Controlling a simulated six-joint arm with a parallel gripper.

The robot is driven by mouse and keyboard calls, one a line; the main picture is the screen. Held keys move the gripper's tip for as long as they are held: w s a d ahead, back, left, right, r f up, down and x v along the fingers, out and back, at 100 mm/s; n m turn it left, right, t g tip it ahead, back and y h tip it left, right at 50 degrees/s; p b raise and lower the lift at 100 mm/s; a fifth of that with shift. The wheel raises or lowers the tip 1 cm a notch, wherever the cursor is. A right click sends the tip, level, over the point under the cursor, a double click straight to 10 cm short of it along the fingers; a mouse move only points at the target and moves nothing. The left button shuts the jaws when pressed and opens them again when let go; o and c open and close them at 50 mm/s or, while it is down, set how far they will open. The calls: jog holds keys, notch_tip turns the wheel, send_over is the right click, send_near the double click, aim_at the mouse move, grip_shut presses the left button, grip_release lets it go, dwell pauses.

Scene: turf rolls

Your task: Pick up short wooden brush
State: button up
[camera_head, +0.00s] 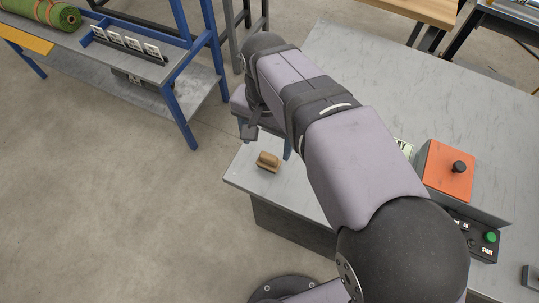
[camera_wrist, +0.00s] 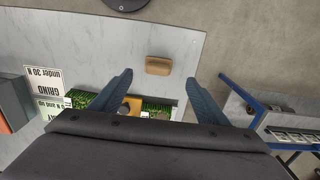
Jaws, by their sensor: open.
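The short wooden brush (camera_head: 268,161) lies on the grey tabletop near its left corner, below my gripper in the head view. In the wrist view the brush (camera_wrist: 158,66) is a small tan block near the table edge, ahead of and between my fingers. My gripper (camera_wrist: 158,80) is open and empty, its two blue-grey fingers apart. In the head view my gripper (camera_head: 268,140) shows partly, with the arm hiding some of it. The brush is not touched by the fingers as far as I can see.
The grey table (camera_head: 330,60) has a box with an orange top (camera_head: 446,172) and a control box with a green button (camera_head: 490,237). A blue-framed bench (camera_head: 160,75) with a green roll (camera_head: 45,12) stands at left. Printed signs (camera_wrist: 43,92) and green pieces (camera_wrist: 82,98) lie near my fingers.

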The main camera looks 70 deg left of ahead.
aim_at(269, 156)
jog(key=shift+w+f+p, duration=0.2)
jog(key=shift+f+p, duration=0.7)
jog(key=shift+f, duration=2.75)
jog(key=shift+d, duration=0.1)
jog(key=c, duration=1.2)
